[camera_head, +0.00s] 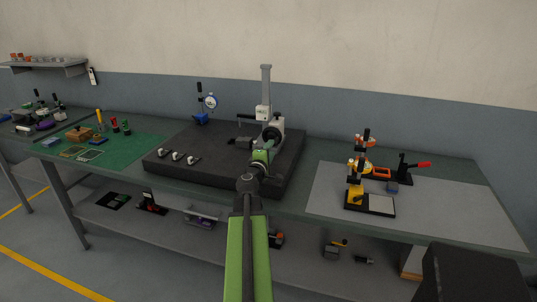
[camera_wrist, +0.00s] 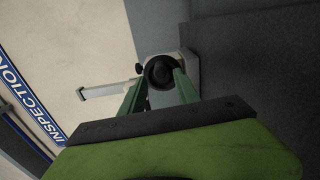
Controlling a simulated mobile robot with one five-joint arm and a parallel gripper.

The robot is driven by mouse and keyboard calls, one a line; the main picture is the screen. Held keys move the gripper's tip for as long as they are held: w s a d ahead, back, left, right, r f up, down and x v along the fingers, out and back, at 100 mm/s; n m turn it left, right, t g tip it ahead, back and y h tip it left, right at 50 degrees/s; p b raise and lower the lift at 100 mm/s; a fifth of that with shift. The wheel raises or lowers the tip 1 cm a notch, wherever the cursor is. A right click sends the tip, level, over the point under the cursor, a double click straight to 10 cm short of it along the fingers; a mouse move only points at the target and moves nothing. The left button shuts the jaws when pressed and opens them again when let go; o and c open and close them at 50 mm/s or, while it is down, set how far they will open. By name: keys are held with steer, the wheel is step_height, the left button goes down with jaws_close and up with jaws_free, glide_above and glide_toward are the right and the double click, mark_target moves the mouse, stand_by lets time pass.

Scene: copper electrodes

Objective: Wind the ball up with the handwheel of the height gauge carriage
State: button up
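The height gauge has a tall grey column (camera_head: 266,88) standing at the back of the dark surface plate. Its pale carriage (camera_head: 263,113) sits low on the column. The dark round handwheel (camera_head: 271,132) faces me; it also shows in the wrist view (camera_wrist: 159,71). My gripper (camera_head: 263,153) is just in front of and below the handwheel in the head view. In the wrist view, its green fingers (camera_wrist: 161,82) stand apart, with the handwheel framed between their tips. I cannot tell whether they touch it. A dark arm (camera_head: 241,141) reaches left from the gauge. I cannot make out the ball.
The surface plate (camera_head: 215,150) carries several small pale-topped pieces (camera_head: 176,157) at front left and a blue dial gauge stand (camera_head: 201,118) at the back.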

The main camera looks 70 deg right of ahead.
steer(key=d, duration=0.4)
steer(key=shift+w, duration=0.2)
steer(key=shift+w+d, duration=0.2)
steer(key=shift+d, duration=0.05)
jaws_close()
